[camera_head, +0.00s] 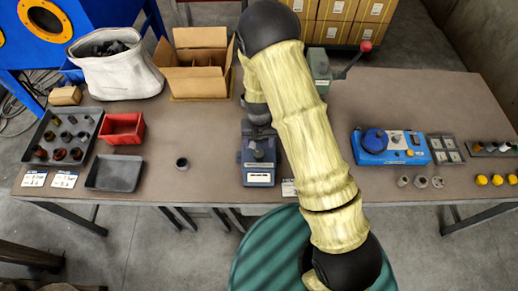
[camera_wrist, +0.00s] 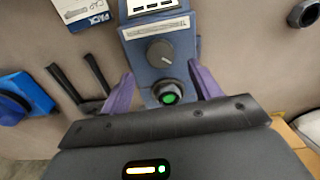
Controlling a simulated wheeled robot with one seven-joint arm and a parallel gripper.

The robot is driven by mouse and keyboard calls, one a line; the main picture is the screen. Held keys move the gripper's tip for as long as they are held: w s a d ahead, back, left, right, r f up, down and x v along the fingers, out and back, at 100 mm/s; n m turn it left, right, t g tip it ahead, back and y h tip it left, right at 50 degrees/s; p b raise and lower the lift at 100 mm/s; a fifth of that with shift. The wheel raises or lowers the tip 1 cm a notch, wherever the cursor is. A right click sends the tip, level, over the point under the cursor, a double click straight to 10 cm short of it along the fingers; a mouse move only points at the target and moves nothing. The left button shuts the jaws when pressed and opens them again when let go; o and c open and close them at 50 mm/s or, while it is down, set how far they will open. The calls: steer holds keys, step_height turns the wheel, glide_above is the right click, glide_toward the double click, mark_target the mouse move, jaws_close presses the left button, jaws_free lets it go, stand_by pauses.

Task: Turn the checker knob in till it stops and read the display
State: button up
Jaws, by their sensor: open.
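The blue-grey checker (camera_head: 258,172) stands near the table's front edge; in the wrist view its body (camera_wrist: 176,71) fills the top middle. Its round dark grey knob (camera_wrist: 160,53) has a pale pointer line and sits below a printed label. A dark ring with a bright green centre (camera_wrist: 169,98) lies below the knob. My gripper (camera_wrist: 160,68) is open, its purple fingers apart on either side of the checker, with nothing visibly held. Contact is unclear.
A dark ring part (camera_head: 182,163) lies left of the checker. A red bin (camera_head: 122,128), a grey tray (camera_head: 114,173) and a cardboard box (camera_head: 198,66) stand further left. A blue device (camera_head: 390,147) stands right. My arm hides part of the table.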

mark_target(259, 152)
steer(key=shift+f+p, duration=0.55)
steer(key=shift+f, duration=2.5)
steer(key=c, duration=1)
steer(key=shift+m, duration=0.4)
steer(key=m+b, duration=0.1)
steer(key=m, duration=0.6)
steer(key=shift+m+b, duration=0.3)
steer(key=shift+b, duration=0.1)
